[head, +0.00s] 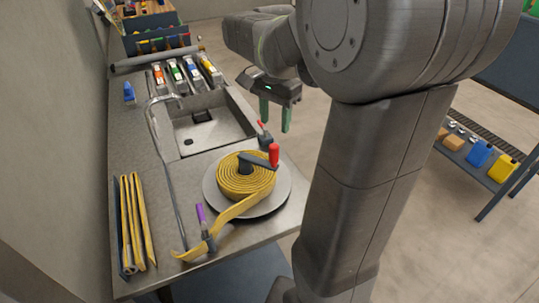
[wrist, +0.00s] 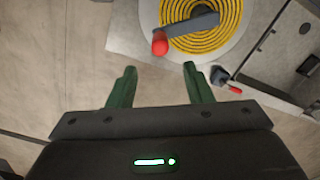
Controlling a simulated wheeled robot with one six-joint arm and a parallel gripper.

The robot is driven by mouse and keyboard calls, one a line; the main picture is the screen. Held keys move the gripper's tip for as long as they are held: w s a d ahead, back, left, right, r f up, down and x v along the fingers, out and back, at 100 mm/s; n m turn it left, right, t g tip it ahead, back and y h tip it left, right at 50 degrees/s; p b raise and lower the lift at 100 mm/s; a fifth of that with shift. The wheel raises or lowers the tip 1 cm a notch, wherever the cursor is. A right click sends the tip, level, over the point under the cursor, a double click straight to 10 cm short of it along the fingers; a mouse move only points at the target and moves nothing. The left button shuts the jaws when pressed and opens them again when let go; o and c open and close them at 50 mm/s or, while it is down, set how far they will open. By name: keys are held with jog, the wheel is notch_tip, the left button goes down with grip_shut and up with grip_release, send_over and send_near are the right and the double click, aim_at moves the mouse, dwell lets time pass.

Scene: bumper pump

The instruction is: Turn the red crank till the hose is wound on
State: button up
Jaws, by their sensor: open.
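The red crank handle (head: 274,155) stands upright at the end of a dark crank arm (head: 258,161) over the reel, on its right side. It also shows in the wrist view (wrist: 160,44), just beyond my fingertips. A yellow flat hose (head: 235,185) is coiled on the round grey reel plate (head: 279,197). Its free end runs off to the lower left across the counter. My gripper (head: 275,123) is open and empty, with green fingers pointing down, above and behind the crank, off the counter's right edge. The fingers are apart from the handle (wrist: 155,80).
A purple-handled tool (head: 202,217) stands by the hose's free end. A small red-tipped lever (head: 263,130) is near the sink (head: 212,122). Yellow strips (head: 138,225) lie at left. Toy-like coloured items (head: 176,72) line the back.

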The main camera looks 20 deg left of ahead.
aim_at(274, 145)
notch_tip(274, 145, down, 11)
jog(key=shift+f, duration=0.1)
dwell(0.3)
grip_shut()
